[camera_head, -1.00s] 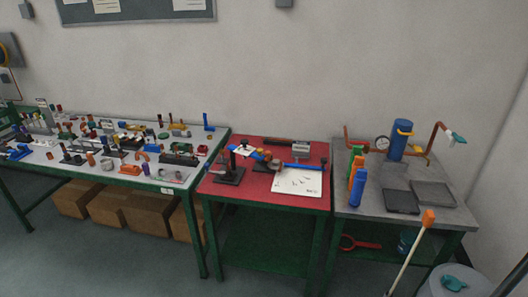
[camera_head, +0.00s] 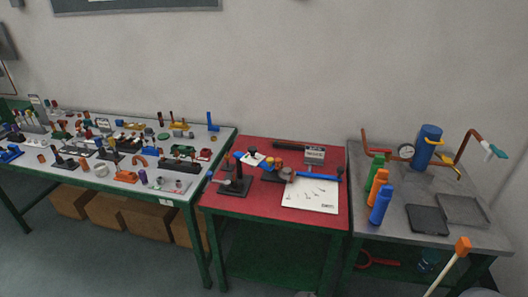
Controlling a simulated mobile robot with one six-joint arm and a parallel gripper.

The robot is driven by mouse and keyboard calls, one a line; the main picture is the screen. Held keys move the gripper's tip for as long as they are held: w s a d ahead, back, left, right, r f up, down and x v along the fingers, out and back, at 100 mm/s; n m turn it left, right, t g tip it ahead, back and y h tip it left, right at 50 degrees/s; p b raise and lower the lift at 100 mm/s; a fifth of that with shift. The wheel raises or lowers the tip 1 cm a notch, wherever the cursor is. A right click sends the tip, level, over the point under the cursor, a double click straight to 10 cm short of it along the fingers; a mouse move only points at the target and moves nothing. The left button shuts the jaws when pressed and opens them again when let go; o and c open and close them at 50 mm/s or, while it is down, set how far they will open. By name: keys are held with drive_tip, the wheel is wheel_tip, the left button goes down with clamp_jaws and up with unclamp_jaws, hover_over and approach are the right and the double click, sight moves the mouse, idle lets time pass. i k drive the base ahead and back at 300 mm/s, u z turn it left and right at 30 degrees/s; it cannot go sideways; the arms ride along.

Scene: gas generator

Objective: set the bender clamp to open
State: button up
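A bender-like tool (camera_head: 275,172) with a blue lever and an orange-yellow head sits on the red-topped table (camera_head: 222,210) in the middle of the view. Its long blue handle (camera_head: 322,175) points right over the table. A black stand (camera_head: 236,184) with an upright post is to its left. The clamp is too small to tell whether it is open or shut. My gripper is not in view.
A crowded parts table (camera_head: 180,198) stands at left. At right, a grey table (camera_head: 400,217) holds a blue cylinder (camera_head: 427,147), a gauge (camera_head: 406,151), bottles (camera_head: 380,207) and dark trays (camera_head: 427,219). An orange-tipped pole (camera_head: 462,247) rises at the lower right.

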sight(278, 161)
drive_tip(key=i, duration=0.55)
drive_tip(key=u, duration=4.45)
drive_tip(key=i, duration=0.1)
drive_tip(key=z, duration=3.25)
drive_tip(key=i, duration=0.55)
drive_tip(key=u, duration=0.15)
drive_tip(key=k, duration=0.35)
drive_tip(key=u, duration=0.05)
